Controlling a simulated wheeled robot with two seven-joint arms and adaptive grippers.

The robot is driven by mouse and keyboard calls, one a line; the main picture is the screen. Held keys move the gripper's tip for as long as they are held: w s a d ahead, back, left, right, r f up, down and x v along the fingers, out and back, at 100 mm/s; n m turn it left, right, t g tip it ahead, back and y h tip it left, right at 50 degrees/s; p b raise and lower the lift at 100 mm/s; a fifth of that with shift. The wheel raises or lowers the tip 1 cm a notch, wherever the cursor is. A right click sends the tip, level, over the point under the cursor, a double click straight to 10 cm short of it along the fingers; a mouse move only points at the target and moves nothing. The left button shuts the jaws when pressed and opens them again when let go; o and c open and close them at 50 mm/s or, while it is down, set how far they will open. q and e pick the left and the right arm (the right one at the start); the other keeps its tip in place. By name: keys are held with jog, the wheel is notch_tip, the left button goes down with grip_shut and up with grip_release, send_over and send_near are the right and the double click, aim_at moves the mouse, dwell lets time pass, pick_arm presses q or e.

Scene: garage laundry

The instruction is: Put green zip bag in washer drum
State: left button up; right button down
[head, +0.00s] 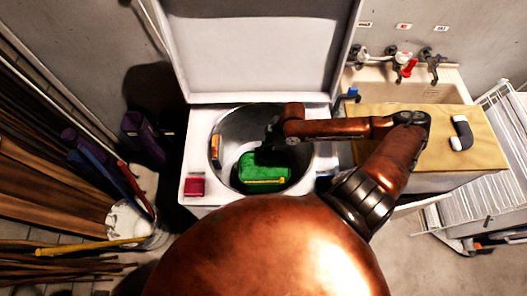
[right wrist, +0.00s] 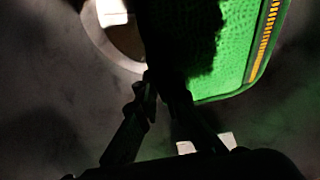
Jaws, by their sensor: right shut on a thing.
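The green zip bag (head: 264,168) with a yellow zip shows inside the opening of the washer drum (head: 232,127) in the head view. My right gripper (head: 272,145) reaches over the drum from the right and is shut on the bag's far edge. In the right wrist view the green bag (right wrist: 232,50) fills the upper right, with dark fingers (right wrist: 155,90) closed at its shadowed edge. Whether the bag touches the drum floor cannot be told. My left gripper is not in view.
The washer's lid (head: 255,45) stands open behind the drum. An orange item (head: 215,147) is at the drum's left wall, and a red box (head: 194,187) sits on the front left corner. A wooden board (head: 475,125) with a black-and-white object lies at right, by a sink.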

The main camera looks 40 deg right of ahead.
notch_tip(320, 180, down, 3)
jog(key=shift+r, duration=0.2)
jog(key=shift+f, duration=0.1)
jog(key=shift+f, duration=0.55)
jog(key=c, duration=2.1)
grip_release()
